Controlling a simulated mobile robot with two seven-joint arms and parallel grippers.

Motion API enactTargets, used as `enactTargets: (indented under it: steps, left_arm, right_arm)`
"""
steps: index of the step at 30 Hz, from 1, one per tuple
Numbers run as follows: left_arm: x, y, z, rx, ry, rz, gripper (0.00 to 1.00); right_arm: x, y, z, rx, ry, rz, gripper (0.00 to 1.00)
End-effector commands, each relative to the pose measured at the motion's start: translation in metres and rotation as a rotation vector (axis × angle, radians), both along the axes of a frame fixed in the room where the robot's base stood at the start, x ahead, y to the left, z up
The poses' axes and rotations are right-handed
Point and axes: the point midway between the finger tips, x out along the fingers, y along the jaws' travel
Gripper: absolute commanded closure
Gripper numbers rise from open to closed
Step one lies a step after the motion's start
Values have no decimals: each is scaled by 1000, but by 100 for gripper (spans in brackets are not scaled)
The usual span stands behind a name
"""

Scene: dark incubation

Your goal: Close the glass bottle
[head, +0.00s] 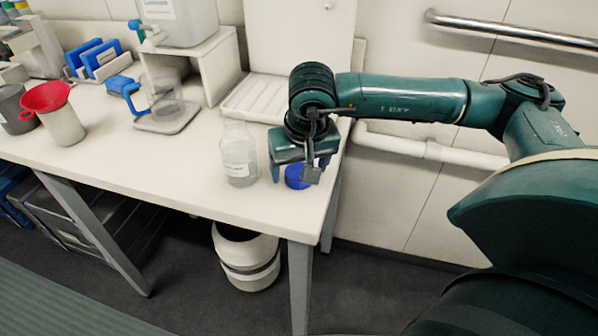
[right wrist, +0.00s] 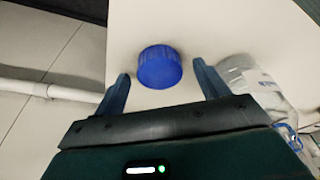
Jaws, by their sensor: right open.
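A clear glass bottle (head: 239,155) with a white label stands upright and uncapped on the white table, left of my right gripper. It also shows in part at the right edge of the right wrist view (right wrist: 250,82). A blue screw cap (head: 297,177) lies on the table near the right front corner. In the right wrist view the cap (right wrist: 160,67) sits between and just beyond the fingertips. My right gripper (head: 295,172) points down over the cap, open and empty, one finger on either side. My left gripper is not in view.
On the white table (head: 190,175) stand a beaker with a red funnel (head: 48,98), a scale with a blue-handled jug (head: 165,98), and a white tray (head: 258,97). A wall rail (head: 510,30) and a white pipe (head: 430,150) run behind my right arm. The table front is clear.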

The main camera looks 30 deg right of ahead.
Motion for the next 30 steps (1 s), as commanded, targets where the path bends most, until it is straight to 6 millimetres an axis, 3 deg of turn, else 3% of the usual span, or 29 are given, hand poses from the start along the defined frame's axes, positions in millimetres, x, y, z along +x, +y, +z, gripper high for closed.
enactTargets:
  steps: [9,26,30]
  left_arm:
    - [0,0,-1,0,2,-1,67]
    - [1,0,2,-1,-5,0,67]
    - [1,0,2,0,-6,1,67]
  right_arm:
    - [0,0,0,0,0,1,26]
    - [0,0,0,0,0,1,72]
    - [0,0,0,0,0,1,74]
